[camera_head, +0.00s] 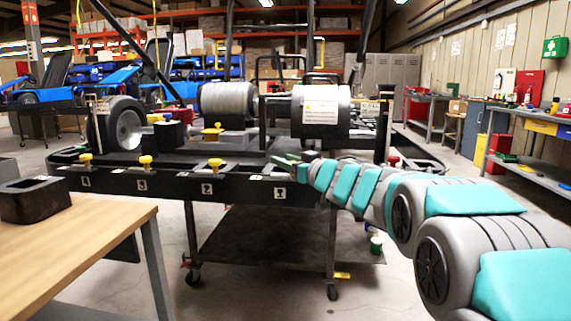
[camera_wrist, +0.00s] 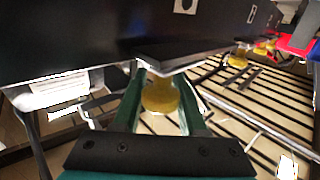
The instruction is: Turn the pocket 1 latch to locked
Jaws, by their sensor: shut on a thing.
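The black kart stand (camera_head: 240,186) has a front rail with white number plates; the plate for pocket 1 (camera_head: 280,193) is the rightmost. My gripper (camera_head: 288,160) reaches in from the right to the rail just above that plate. In the wrist view, my gripper's green fingers (camera_wrist: 161,84) stand on both sides of a yellow knob (camera_wrist: 160,97) and are shut on it. This is the pocket 1 latch, which sits against a dark plate (camera_wrist: 185,52). The knob is hidden by my gripper in the head view. Its exact turn angle cannot be told.
Yellow latch knobs of pocket 2 (camera_head: 214,164), pocket 3 (camera_head: 146,163) and pocket 4 (camera_head: 85,160) stand along the same rail. The floor right of the table is open.

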